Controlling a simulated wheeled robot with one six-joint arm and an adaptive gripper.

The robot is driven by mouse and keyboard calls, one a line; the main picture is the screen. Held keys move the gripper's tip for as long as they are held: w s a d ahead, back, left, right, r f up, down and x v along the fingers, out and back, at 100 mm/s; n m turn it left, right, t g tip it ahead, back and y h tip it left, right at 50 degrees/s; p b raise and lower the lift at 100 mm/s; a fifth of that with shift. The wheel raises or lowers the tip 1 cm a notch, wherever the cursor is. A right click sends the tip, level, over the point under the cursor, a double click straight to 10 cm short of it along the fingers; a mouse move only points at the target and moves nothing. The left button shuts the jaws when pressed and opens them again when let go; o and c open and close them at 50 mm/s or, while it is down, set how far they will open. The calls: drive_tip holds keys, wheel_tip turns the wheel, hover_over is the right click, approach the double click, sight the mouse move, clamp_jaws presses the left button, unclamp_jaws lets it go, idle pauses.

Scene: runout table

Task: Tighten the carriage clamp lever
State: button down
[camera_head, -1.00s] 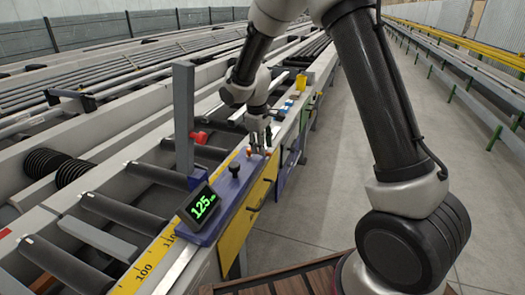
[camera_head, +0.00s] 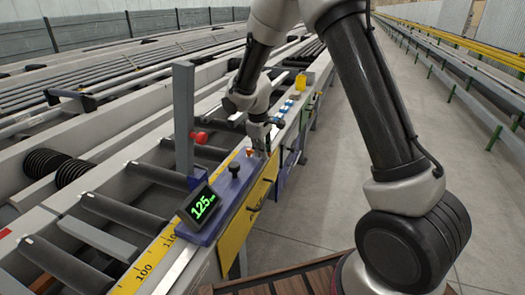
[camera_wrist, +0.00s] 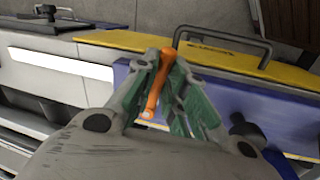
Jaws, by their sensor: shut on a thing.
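The clamp lever (camera_wrist: 155,88) is orange and stands between my fingers in the wrist view, its top end showing at the fingertips. My gripper (camera_wrist: 166,66) is shut on it, with the green-grey fingers along both sides. In the head view my gripper (camera_head: 262,150) is over the far end of the blue carriage (camera_head: 222,205); the lever is mostly hidden there by the fingers. The carriage also shows in the wrist view (camera_wrist: 225,92).
A black knob (camera_head: 234,169) stands on the carriage near my gripper. The display (camera_head: 200,204) reads 125. A grey post (camera_head: 183,115) with a red knob (camera_head: 198,137) stands left. A yellow panel (camera_head: 238,230) with a handle hangs in front. Open floor lies right.

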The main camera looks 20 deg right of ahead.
drive_tip(key=shift+a, duration=0.1)
drive_tip(key=m, duration=0.1)
drive_tip(key=a+m, duration=0.1)
drive_tip(key=shift+s+a+m, duration=0.1)
drive_tip(key=shift+s+m, duration=0.3)
drive_tip(key=m, duration=0.1)
drive_tip(key=a+m+g, duration=0.1)
drive_tip(key=shift+s+a+m, duration=0.15)
drive_tip(key=shift+s+m, duration=0.1)
drive_tip(key=shift+m, duration=0.05)
drive_tip(key=a+m, duration=0.1)
drive_tip(key=m, duration=0.1)
drive_tip(key=a+m, duration=0.1)
drive_tip(key=m, duration=0.1)
drive_tip(key=shift+a+m+g+h, duration=0.15)
drive_tip(key=shift+m+g+h, duration=0.15)
drive_tip(key=shift+g, duration=0.1)
drive_tip(key=a+m, duration=0.1)
drive_tip(key=m, duration=0.2)
drive_tip(key=shift+w+a+g, duration=0.3)
drive_tip(key=shift+a, duration=0.05)
drive_tip(key=shift+w+a+m, duration=0.2)
drive_tip(key=shift+a+m, duration=0.15)
drive_tip(key=shift+m, duration=0.5)
drive_tip(key=shift+w+a+m, duration=0.2)
drive_tip(key=shift+a+m, duration=0.1)
drive_tip(key=shift+m, duration=0.55)
drive_tip(key=shift+r+g, duration=0.1)
drive_tip(key=shift+g, duration=0.2)
